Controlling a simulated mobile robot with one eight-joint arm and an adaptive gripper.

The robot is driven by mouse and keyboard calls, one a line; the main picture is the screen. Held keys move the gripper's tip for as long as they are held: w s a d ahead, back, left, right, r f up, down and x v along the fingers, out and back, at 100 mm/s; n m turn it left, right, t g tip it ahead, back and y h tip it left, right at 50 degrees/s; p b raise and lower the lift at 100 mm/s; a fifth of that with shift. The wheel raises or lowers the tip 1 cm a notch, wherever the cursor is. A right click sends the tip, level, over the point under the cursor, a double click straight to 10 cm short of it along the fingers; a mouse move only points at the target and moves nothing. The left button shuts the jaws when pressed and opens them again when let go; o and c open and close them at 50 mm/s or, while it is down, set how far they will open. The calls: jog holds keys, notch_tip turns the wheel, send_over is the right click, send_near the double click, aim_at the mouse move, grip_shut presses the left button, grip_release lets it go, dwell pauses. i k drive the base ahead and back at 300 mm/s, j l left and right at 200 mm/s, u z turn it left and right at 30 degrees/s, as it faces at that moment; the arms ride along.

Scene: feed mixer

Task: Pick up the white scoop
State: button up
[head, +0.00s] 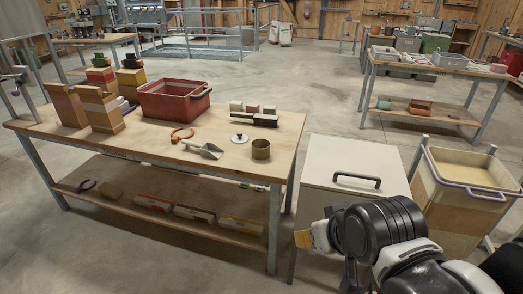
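The white scoop (205,150) lies on the wooden top of the near table (140,141), close to its front edge. It looks pale grey-white, and no gripper is near it. My arm reaches in from the lower right corner, in front of the white lidded bin. My gripper (318,237) seems to be at the left end of this arm, well to the right of and nearer than the scoop. Its fingers do not show clearly.
An orange ring-shaped tool (182,135), a small lid (239,138) and a brown cup (261,149) lie around the scoop. A red crate (174,102) and stacked boxes stand behind. The white lidded bin (353,165) and an open tub (466,170) stand to the right.

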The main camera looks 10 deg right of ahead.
aim_at(210, 150)
jog(key=i+j+u, duration=0.25)
jog(key=i+j, duration=1.35)
jog(key=i, duration=0.15)
